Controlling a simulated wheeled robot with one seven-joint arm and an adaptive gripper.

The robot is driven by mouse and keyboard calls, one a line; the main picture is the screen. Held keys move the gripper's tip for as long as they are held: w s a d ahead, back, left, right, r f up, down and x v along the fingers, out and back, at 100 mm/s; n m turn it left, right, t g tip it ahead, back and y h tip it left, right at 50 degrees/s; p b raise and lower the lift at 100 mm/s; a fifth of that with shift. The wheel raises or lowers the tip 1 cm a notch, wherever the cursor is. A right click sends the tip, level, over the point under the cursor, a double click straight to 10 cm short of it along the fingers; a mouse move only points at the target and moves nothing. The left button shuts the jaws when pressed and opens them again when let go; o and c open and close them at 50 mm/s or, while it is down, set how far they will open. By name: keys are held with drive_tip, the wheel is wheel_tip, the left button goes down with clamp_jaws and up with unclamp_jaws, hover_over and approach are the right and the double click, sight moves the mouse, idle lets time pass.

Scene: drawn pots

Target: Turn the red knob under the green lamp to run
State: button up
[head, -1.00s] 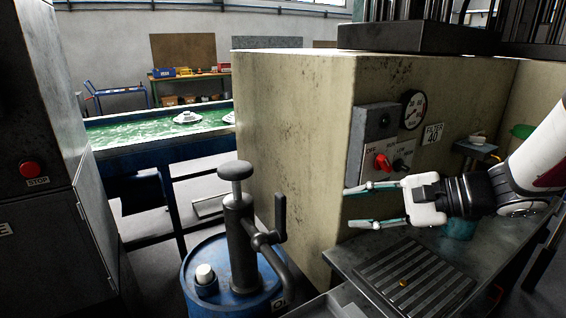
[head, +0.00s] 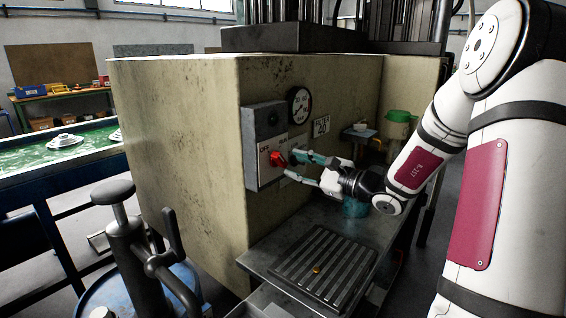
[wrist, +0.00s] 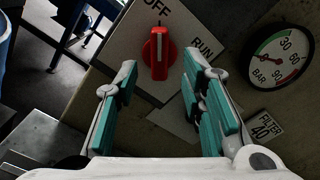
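The red knob (head: 277,158) sits on a pale plate of a grey box (head: 262,125) on the beige machine's side. In the wrist view the knob (wrist: 159,54) has a white line pointing toward OFF; RUN (wrist: 202,47) is printed to its right. My gripper (head: 293,165) is open and empty, close to the panel. In the wrist view the knob lies ahead, between the spread fingertips; I cannot tell whether they touch it. A black knob seen earlier beside the red one is hidden behind my gripper. I see no lit green lamp.
A round gauge (head: 300,105) and a FILTER 40 label (head: 321,125) are right of the box. A ribbed black tray (head: 325,262) lies below my gripper. A blue drum with a dark hand pump (head: 125,235) stands front left. A small shelf (head: 358,132) juts out beyond my gripper.

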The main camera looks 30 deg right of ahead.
sight(283, 161)
drive_tip(key=shift+x, duration=2.65)
clamp_jaws()
